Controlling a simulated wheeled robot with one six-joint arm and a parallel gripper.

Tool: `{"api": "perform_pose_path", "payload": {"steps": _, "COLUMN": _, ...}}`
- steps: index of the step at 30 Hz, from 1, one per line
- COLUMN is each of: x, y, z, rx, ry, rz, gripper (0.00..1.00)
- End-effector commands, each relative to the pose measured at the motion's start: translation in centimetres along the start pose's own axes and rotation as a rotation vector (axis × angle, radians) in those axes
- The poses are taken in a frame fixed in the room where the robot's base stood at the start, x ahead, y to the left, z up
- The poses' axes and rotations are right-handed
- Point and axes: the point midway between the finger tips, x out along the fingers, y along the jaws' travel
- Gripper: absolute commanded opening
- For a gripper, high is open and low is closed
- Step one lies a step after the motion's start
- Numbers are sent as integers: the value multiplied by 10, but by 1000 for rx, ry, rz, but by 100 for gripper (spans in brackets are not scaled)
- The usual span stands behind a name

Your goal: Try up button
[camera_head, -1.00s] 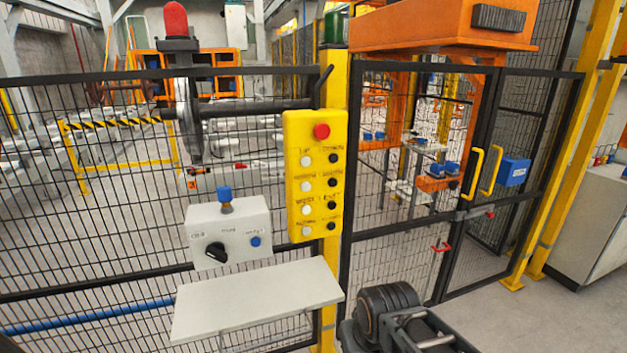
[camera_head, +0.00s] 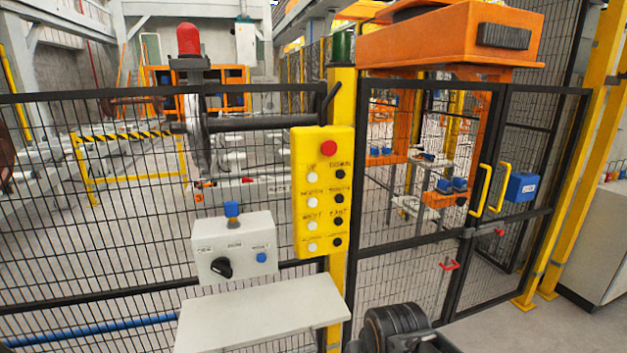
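A yellow control panel (camera_head: 322,195) hangs on the yellow post. It has a red button (camera_head: 328,148) at the top and two columns of buttons below, white on the left and black on the right. The label over the top white button (camera_head: 312,177) reads "UP". The label over the top black button (camera_head: 340,174) seems to read "DOWN". A dark part of my arm (camera_head: 395,328) shows at the bottom edge, below and to the right of the panel. My gripper's fingers are not in view. Nothing touches the panel.
A grey box (camera_head: 234,248) with a black knob and blue buttons is left of the panel. A white shelf (camera_head: 262,314) juts out below it. Black mesh fencing (camera_head: 90,245) runs behind. A gate with yellow handles (camera_head: 480,190) stands right, with clear floor before it.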

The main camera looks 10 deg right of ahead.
Motion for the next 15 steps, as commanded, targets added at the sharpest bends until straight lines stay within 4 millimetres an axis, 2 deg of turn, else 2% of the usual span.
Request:
{"api": "perform_pose_path", "payload": {"steps": 4, "x": 0, "y": 0, "z": 0, "rx": 0, "ry": 0, "rz": 0, "gripper": 45}}
{"api": "perform_pose_path", "payload": {"steps": 15, "x": 0, "y": 0, "z": 0, "rx": 0, "ry": 0, "rz": 0, "gripper": 9}}
